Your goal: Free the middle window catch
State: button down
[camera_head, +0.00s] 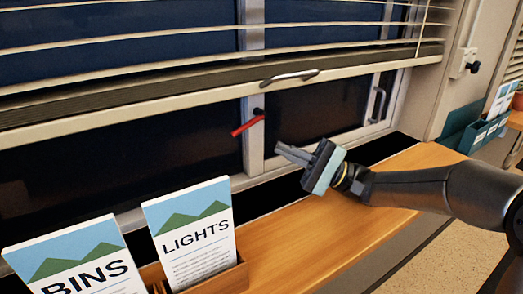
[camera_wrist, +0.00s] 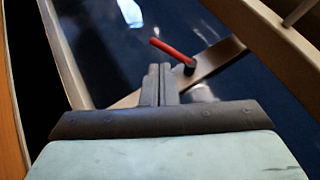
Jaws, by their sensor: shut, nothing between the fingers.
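The window catch has a red handle (camera_head: 248,125) on a black pivot, mounted on the pale upright window post (camera_head: 253,150) below the blind's bottom rail. In the head view the handle slants down to the left from its pivot. In the wrist view the red handle (camera_wrist: 172,48) lies just beyond my fingertips, with its dark pivot at its right end. My gripper (camera_head: 283,149) is shut and empty, to the right of and a little below the catch. Its closed fingers (camera_wrist: 157,75) point toward the catch and appear apart from it.
The blind's bottom rail (camera_head: 200,96) with a metal handle (camera_head: 289,77) hangs just above the catch. A wooden sill (camera_head: 290,235) runs below, with a BINS leaflet (camera_head: 78,262) and a LIGHTS leaflet (camera_head: 190,235) in a wooden holder. Another window handle (camera_head: 377,104) is at the right.

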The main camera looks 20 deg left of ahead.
jog(key=w+d, duration=0.2)
jog(key=d, duration=0.4)
jog(key=shift+d, duration=0.25)
